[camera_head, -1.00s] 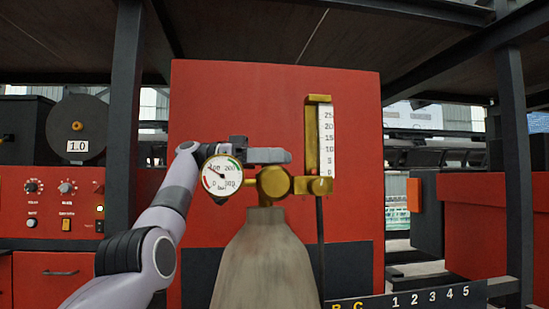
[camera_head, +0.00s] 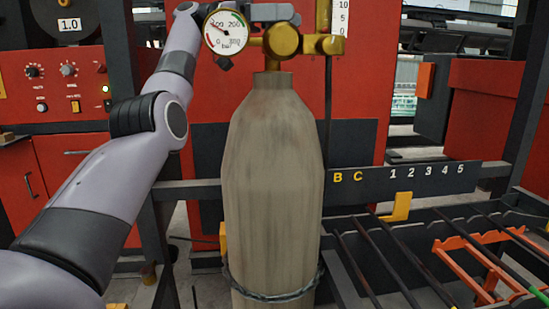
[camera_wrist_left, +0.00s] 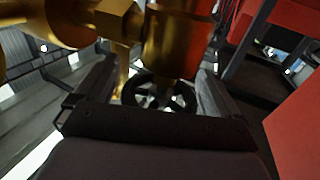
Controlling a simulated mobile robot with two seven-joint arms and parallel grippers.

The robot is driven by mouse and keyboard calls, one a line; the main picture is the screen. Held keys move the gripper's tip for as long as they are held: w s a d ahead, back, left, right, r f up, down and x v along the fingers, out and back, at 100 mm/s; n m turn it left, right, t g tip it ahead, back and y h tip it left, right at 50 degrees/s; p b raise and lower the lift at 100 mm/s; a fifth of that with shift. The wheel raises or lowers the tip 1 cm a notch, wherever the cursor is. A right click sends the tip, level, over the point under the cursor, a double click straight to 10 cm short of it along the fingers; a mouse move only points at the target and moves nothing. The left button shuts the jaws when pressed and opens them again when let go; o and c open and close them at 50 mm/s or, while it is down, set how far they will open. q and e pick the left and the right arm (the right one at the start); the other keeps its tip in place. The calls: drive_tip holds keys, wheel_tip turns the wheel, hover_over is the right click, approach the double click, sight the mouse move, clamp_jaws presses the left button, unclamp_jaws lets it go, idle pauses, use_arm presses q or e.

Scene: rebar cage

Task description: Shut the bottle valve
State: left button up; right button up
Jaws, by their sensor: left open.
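A grey-beige gas bottle (camera_head: 270,165) stands upright in the middle of the head view. A brass valve body (camera_head: 283,40) sits on its neck, with a round white pressure gauge (camera_head: 226,32) on the left and a brass flow tube (camera_head: 324,16) on the right. My left gripper (camera_head: 272,12) is behind the valve, partly hidden. In the left wrist view, the brass valve (camera_wrist_left: 178,42) fills the top. A black spoked handwheel (camera_wrist_left: 160,92) shows between the open fingers of my left gripper (camera_wrist_left: 155,72). I cannot tell whether they touch it. My right gripper is out of view.
A chain (camera_head: 270,296) goes around the bottle's lower part. A red panel (camera_head: 360,85) is behind it. A red control cabinet (camera_head: 60,85) stands left. A dark numbered rail (camera_head: 405,178) and a rack with several bars (camera_head: 400,255) lie right.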

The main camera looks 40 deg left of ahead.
use_arm(q)
drive_tip(key=shift+w+n+t+y, duration=0.1)
drive_tip(key=shift+n+t+y, duration=0.55)
drive_tip(key=shift+t, duration=0.25)
